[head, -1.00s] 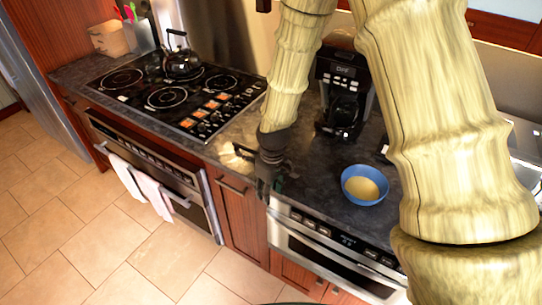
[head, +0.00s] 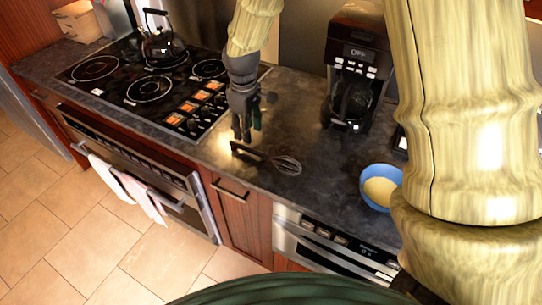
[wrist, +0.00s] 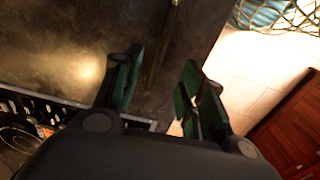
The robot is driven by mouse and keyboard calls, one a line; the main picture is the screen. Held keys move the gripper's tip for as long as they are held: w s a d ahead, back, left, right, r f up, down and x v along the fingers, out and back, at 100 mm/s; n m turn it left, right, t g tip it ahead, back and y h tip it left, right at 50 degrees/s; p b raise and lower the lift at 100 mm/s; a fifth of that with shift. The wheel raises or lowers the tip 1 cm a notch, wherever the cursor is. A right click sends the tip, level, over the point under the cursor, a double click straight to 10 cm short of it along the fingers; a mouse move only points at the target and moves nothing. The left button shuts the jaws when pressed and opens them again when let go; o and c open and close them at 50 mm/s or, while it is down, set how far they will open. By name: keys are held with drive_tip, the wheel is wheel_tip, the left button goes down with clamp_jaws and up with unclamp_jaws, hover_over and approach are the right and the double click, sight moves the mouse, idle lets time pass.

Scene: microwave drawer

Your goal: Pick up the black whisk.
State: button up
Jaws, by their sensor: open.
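The black whisk (head: 286,165) lies on the dark countertop in the head view. Its handle (head: 248,151) points left and its wire loops point right. My gripper (head: 246,132) points down just above the handle end of the whisk. In the wrist view my gripper (wrist: 159,78) is open, with its two green-padded fingers apart. A thin dark bar, seemingly the whisk handle (wrist: 157,48), shows between and beyond the fingers. I see no contact between the fingers and the handle.
A blue bowl (head: 371,190) with yellowish contents stands right of the whisk. A black coffee maker (head: 355,75) stands behind. The cooktop (head: 150,85) with a kettle (head: 160,45) is at left. The counter's front edge is close to the whisk handle.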

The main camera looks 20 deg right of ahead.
sight(249, 148)
drive_tip(key=f, duration=0.2)
drive_tip(key=f+p, duration=0.1)
drive_tip(key=f, duration=0.1)
drive_tip(key=shift+w+d, duration=0.15)
drive_tip(key=shift+w, duration=0.05)
drive_tip(key=shift+s, duration=0.35)
drive_tip(key=shift+w+f+p, duration=0.2)
drive_tip(key=shift+f+p, duration=0.3)
drive_tip(key=shift+f, duration=0.2)
drive_tip(key=shift+w+f+p, duration=0.2)
drive_tip(key=shift+f+p, duration=0.3)
drive_tip(key=shift+f, duration=0.2)
drive_tip(key=shift+s+f, duration=0.15)
drive_tip(key=shift+f, duration=0.55)
drive_tip(key=shift+f+p, duration=0.35)
drive_tip(key=shift+f, duration=0.15)
clamp_jaws()
